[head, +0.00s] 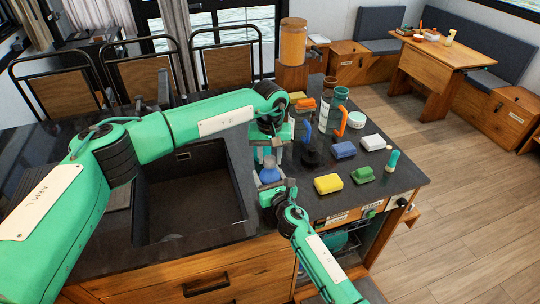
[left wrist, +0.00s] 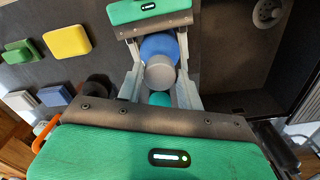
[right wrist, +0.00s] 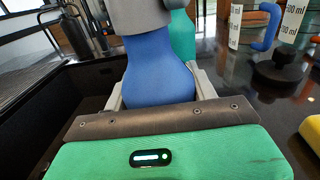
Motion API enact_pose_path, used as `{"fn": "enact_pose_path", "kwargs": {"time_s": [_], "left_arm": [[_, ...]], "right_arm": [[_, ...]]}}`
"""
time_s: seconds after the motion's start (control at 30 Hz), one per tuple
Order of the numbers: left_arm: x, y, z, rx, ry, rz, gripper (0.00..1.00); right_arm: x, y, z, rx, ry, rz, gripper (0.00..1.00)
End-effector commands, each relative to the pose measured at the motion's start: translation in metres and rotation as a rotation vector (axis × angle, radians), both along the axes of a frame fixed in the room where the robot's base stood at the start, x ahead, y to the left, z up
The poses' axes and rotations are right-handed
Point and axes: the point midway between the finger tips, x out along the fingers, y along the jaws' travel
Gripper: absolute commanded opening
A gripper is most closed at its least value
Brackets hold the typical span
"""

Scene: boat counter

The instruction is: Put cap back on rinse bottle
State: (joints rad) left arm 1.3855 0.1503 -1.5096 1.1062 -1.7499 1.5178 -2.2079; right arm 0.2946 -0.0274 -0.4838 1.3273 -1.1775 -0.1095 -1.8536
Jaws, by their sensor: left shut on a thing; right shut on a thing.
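The rinse bottle has a rounded blue body (head: 269,174) and stands upright at the right side of the sink; it fills the middle of the right wrist view (right wrist: 158,70). My right gripper (head: 277,194) is shut around the bottle's lower body. The grey cap (left wrist: 160,73) is between the fingers of my left gripper (left wrist: 161,88), which is shut on it from above. In the right wrist view a grey part (right wrist: 138,14) is directly over the bottle's neck. I cannot tell whether the cap is seated or just above it.
A teal object (right wrist: 182,38) stands close behind the bottle. A black sink basin (head: 188,200) lies left of it.

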Motion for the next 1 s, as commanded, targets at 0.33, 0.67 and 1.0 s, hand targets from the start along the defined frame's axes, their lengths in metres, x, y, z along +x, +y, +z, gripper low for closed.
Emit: {"fn": "enact_pose_path", "kwargs": {"time_s": [0.33,0.67,1.0], "left_arm": [[0.0008,0.0013,0.0002,0.000,0.000,-0.483,0.16],[0.0011,0.0014,0.0003,0.000,-0.001,-0.566,0.16],[0.0009,0.0013,0.0001,0.000,-0.001,-0.564,0.58]], "right_arm": [[-0.0001,-0.0004,-0.0008,0.000,0.001,-0.001,0.00],[-0.0002,-0.0004,-0.0008,0.000,0.001,-0.001,0.00],[-0.0002,-0.0004,-0.0009,0.000,0.001,-0.001,0.00]]}}
